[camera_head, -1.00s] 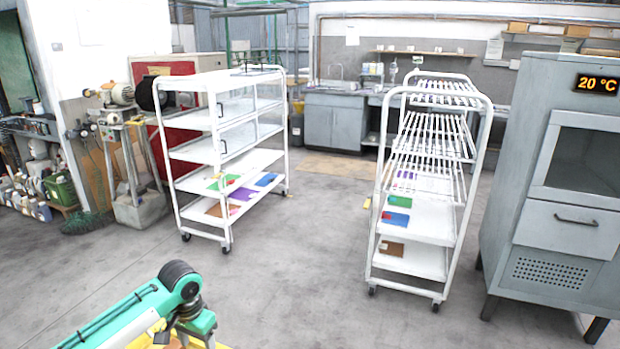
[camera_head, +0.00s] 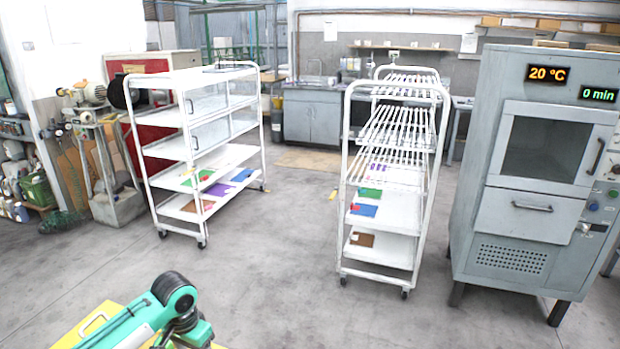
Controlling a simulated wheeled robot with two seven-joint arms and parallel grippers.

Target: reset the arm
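My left arm (camera_head: 150,315) is green and white and comes in from the bottom left, folded low over a yellow surface. Its elbow or wrist joint shows, and the gripper itself is below the picture edge or hidden. My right arm and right gripper are not in view.
A white shelf cart (camera_head: 190,166) with coloured sheets stands left of centre. A white rack cart (camera_head: 383,253) stands right of centre. A grey oven (camera_head: 535,213) with "20 °C" and "0 min" displays is at right. A buffing machine (camera_head: 100,140) stands at left. The floor (camera_head: 270,285) between is clear.

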